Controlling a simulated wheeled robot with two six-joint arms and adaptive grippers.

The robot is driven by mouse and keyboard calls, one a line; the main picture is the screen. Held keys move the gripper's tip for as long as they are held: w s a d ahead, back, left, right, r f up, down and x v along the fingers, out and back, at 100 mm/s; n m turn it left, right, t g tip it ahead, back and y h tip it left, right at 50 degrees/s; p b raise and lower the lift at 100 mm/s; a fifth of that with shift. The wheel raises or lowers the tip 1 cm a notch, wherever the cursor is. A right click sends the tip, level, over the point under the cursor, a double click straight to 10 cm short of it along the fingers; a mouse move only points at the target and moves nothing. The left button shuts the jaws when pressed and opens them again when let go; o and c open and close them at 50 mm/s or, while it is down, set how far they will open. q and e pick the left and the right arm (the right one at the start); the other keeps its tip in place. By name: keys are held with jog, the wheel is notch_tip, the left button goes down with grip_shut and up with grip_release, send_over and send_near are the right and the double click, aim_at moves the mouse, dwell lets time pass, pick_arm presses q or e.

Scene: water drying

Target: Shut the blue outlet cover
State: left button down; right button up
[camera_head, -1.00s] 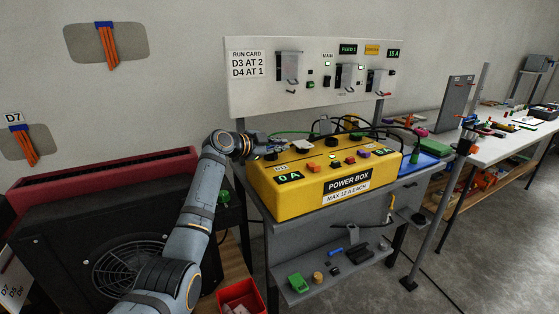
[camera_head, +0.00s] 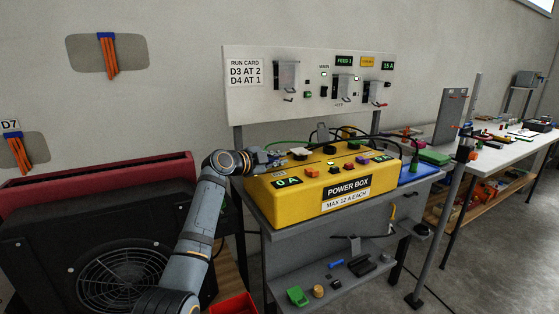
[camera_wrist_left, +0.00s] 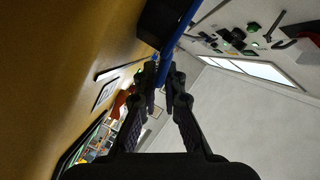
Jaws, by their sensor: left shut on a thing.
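The blue outlet cover (camera_wrist_left: 178,36) shows in the left wrist view as a thin blue strip running up from between my fingertips. My left gripper (camera_wrist_left: 166,82) is shut on its near end. In the head view my left gripper (camera_head: 268,160) is at the left end of the yellow power box (camera_head: 290,205), just above its top. The fingers are small and dark there, and the cover is mostly hidden. The outlet under it cannot be made out. My right gripper is not in view.
Cables and plugs (camera_head: 330,148) crowd the power box's top. A switch panel (camera_head: 310,85) stands behind it. A black fan unit (camera_head: 120,265) with a red top is at the left. A blue tray (camera_head: 418,173) lies right of the box.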

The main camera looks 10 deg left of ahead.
pick_arm(q)
jog(key=shift+a+f, duration=0.15)
jog(key=shift+f, duration=0.3)
jog(key=c, duration=1.5)
grip_release()
jog(key=shift+w+a, duration=0.1)
jog(key=shift+a, duration=0.05)
jog(key=shift+r, duration=0.15)
